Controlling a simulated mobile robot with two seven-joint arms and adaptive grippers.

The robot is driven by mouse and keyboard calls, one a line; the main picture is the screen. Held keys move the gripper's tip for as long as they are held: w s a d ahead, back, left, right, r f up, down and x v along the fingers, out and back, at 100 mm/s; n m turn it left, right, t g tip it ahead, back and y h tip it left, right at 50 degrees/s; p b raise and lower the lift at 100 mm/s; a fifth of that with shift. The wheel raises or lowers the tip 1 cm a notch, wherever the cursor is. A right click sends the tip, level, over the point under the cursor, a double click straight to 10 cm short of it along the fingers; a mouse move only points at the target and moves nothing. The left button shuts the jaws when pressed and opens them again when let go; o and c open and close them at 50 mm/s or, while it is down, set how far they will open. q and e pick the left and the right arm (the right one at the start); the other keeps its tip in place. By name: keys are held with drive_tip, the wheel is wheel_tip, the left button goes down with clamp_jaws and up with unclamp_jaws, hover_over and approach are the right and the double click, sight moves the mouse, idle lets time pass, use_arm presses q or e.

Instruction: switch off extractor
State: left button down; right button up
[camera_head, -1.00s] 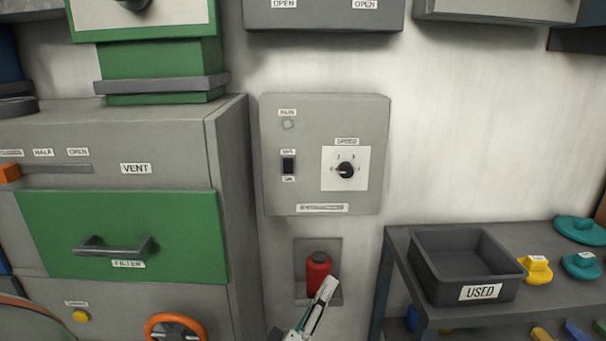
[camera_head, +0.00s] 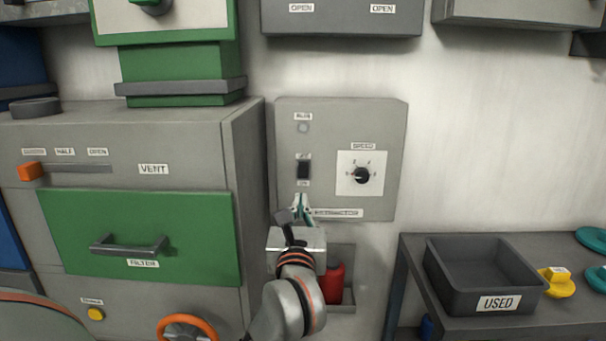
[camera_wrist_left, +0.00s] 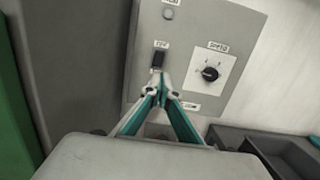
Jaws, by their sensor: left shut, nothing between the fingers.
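The extractor control box (camera_head: 390,130) is a grey panel on the wall. It carries a black rocker switch (camera_head: 303,169), a round run lamp (camera_head: 303,128) that looks unlit, and a black speed knob (camera_head: 362,175) on a white plate. My left gripper (camera_head: 300,200) is shut and empty, with its fingertips just below the switch in the head view. In the left wrist view the closed fingertips (camera_wrist_left: 163,80) point up at the panel, just under the switch (camera_wrist_left: 158,60). I cannot tell whether they touch the panel. My right gripper is out of view.
A red object (camera_head: 333,284) sits in a wall recess below the box, partly hidden by my left arm. A grey cabinet with a green filter drawer (camera_head: 190,215) stands to the left. A shelf with a dark USED bin (camera_head: 478,303) is at right.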

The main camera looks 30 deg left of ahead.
use_arm(q)
approach(304, 166)
drive_tip(key=x, duration=0.7)
drive_tip(key=shift+f, duration=0.15)
idle(0.4)
drive_tip(key=shift+p, duration=0.3)
drive_tip(key=r+p, duration=0.1)
drive_tip(key=p, duration=0.1)
drive_tip(key=shift+w+a+r+p, duration=0.1)
drive_tip(key=shift+w+a+p, duration=0.05)
drive_tip(key=shift+p, duration=0.25)
drive_tip(key=shift+g, duration=0.4)
drive_tip(key=shift+f, duration=0.35)
